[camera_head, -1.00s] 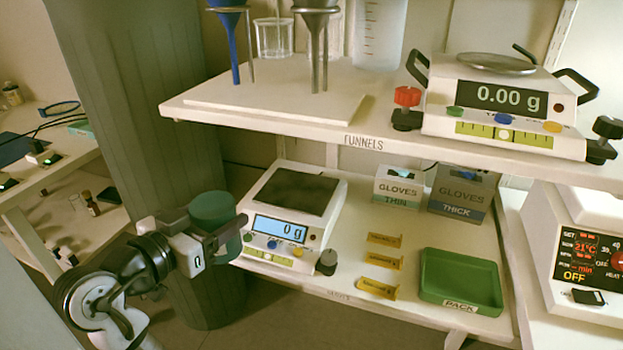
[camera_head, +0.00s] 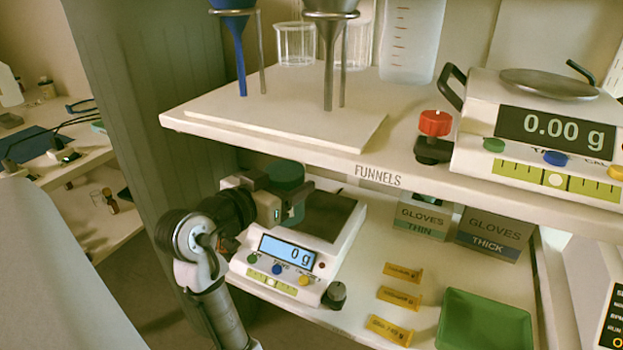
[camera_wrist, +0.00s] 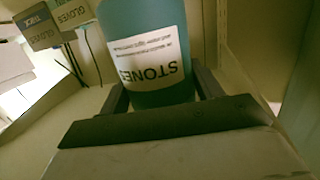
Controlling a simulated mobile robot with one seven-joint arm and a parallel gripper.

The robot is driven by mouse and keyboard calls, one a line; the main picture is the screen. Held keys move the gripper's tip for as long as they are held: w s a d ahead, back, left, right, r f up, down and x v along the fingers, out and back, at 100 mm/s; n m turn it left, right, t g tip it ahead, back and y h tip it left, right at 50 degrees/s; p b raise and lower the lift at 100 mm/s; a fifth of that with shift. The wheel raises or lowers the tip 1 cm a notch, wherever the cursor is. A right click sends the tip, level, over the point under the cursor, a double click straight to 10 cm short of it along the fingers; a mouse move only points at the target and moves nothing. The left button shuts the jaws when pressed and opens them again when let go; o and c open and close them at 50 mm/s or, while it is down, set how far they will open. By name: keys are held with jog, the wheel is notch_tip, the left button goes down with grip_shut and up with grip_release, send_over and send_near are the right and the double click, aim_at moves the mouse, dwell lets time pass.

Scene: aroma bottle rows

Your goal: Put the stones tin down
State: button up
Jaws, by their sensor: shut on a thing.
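In the wrist view the tin (camera_wrist: 150,20) shows a white label reading "STONES", upside down in that picture. My gripper (camera_head: 283,200) is shut on the tin, with a finger on each side of it. In the head view the tin appears at the back left of the lower scale (camera_head: 275,256), overlapping its dark pan (camera_head: 328,215). The scale display reads 0 g.
The upper shelf (camera_head: 300,146), labelled "FUNNELS", is close above the tin. Glove boxes (camera_head: 494,233), several yellow packets (camera_head: 400,297) and a green tray (camera_head: 483,322) are to the right on the lower shelf.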

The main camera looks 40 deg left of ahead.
jog(key=shift+w+a+f, duration=0.1)
jog(key=shift+w+f, duration=0.45)
jog(key=shift+w, duration=0.8)
jog(key=shift+w+a+f, duration=0.1)
jog(key=shift+w+f, duration=0.45)
jog(key=shift+w, duration=0.85)
jog(key=shift+w+a+f, duration=0.1)
jog(key=shift+w+f, duration=0.45)
jog(key=shift+w, duration=0.8)
jog(key=shift+f, duration=0.15)
jog(key=o, duration=1.6)
jog(key=shift+f, duration=0.1)
jog(key=shift+s+r, duration=0.1)
jog(key=shift+r, duration=0.1)
jog(key=s, duration=0.4)
jog(key=s+r, duration=0.1)
jog(key=s, duration=0.2)
jog(key=s+d, duration=0.1)
jog(key=s, duration=0.3)
jog(key=shift+s+r, duration=0.35)
